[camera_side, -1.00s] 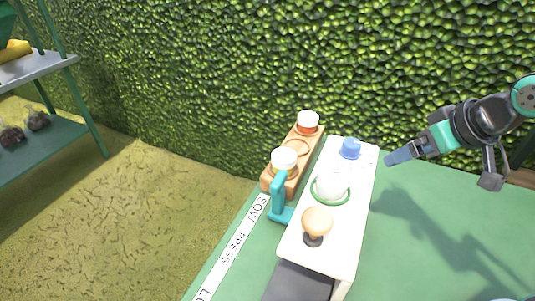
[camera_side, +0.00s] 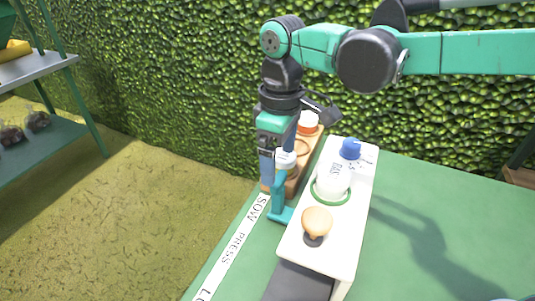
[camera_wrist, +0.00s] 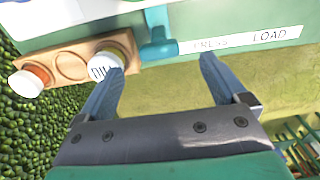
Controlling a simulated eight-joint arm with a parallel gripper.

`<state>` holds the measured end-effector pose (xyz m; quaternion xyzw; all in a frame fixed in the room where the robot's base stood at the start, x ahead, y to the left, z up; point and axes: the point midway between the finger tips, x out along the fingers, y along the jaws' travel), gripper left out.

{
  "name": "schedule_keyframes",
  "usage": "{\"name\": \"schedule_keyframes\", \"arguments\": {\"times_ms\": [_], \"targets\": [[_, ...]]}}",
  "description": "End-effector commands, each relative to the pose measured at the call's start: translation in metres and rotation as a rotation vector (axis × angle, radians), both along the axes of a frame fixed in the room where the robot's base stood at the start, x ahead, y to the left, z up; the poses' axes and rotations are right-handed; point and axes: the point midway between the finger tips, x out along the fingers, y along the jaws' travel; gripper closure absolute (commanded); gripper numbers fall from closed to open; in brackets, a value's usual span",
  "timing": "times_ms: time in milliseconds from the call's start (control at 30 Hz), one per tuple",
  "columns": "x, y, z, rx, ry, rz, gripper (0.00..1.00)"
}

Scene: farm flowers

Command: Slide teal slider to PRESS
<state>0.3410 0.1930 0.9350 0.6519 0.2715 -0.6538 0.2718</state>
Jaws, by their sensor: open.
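The teal slider (camera_side: 281,198) has an upright handle and stands at the SOW end of the white label strip (camera_side: 234,247), along the left side of the white box. In the wrist view the slider (camera_wrist: 158,36) is ahead of my fingertips, left of the PRESS word (camera_wrist: 210,44); LOAD (camera_wrist: 270,35) is further right. My gripper (camera_wrist: 163,63) is open and empty, with the slider's handle between the lines of its fingers but a bit beyond their tips. In the side view my gripper (camera_side: 275,170) points down just above the handle; whether they touch is unclear.
A wooden rack (camera_side: 299,148) with a white-capped jar (camera_wrist: 106,62) and a red-banded jar (camera_wrist: 30,80) is close to the left finger. The white box (camera_side: 348,238) carries a blue knob (camera_side: 350,148), a white dome (camera_side: 331,183) and a wooden-topped stamp (camera_side: 317,221). Green table is free at right.

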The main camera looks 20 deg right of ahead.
Motion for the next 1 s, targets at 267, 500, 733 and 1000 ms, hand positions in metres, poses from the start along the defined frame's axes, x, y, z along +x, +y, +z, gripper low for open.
{"name": "schedule_keyframes", "arguments": {"times_ms": [267, 500, 733, 1000], "targets": [[0.000, -0.001, -0.034, 0.001, -0.002, -0.002, 0.08], [0.000, -0.001, -0.039, 0.001, -0.003, -0.003, 0.08], [0.000, -0.001, -0.039, 0.001, -0.003, -0.003, 0.45], [0.000, -0.001, -0.039, 0.001, -0.003, -0.003, 1.00]]}}
